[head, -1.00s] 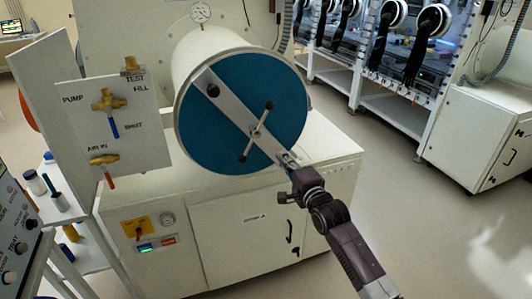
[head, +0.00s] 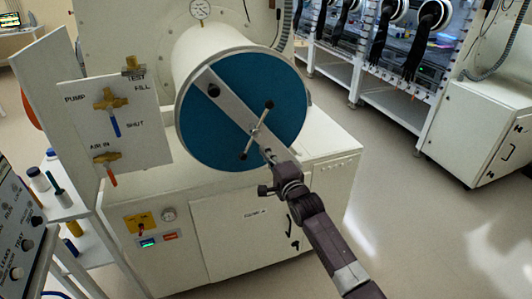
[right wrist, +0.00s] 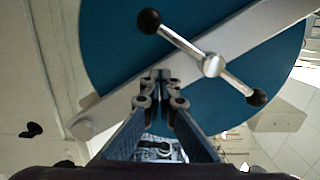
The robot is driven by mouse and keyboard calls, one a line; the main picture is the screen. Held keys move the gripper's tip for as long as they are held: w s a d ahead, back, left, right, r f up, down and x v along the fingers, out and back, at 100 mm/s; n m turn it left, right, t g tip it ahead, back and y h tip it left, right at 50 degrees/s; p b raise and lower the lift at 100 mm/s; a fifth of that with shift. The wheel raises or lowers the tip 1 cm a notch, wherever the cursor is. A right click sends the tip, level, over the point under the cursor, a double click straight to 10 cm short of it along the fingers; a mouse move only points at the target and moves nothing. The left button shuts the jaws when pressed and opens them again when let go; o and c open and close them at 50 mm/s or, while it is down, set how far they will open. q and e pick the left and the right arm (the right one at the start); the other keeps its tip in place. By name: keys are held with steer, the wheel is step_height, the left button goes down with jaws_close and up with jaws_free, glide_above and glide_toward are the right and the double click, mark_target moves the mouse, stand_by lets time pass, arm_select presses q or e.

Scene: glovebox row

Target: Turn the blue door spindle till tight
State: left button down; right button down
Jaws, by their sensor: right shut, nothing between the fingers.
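The round blue door (head: 230,115) closes the end of a white horizontal cylinder. A pale bar (head: 228,100) crosses it diagonally. The spindle's thin metal cross handle (head: 257,128) with black knobs at both ends sits on this bar, slanting from upper right to lower left. In the right wrist view the spindle hub (right wrist: 213,65) is right of and above my fingertips. My right gripper (head: 269,156) is shut and empty, in front of the bar just below and right of the hub. Its closed fingertips (right wrist: 162,76) show before the bar. I cannot tell if they touch anything. My left gripper is out of view.
A valve panel (head: 115,135) with brass valves stands left of the door. A white cabinet (head: 240,222) is below the cylinder. A side shelf with bottles (head: 40,180) is at the left. The floor (head: 400,220) at the right is clear.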

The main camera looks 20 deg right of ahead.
steer(key=shift+a, duration=0.1)
steer(key=shift+s+a+f+m, duration=0.1)
steer(key=shift+a+m, duration=0.85)
steer(key=shift+m, duration=0.65)
steer(key=shift+a+f+m, duration=0.1)
steer(key=shift+a+m, duration=0.8)
steer(key=shift+m, duration=0.7)
steer(key=shift+r, duration=0.1)
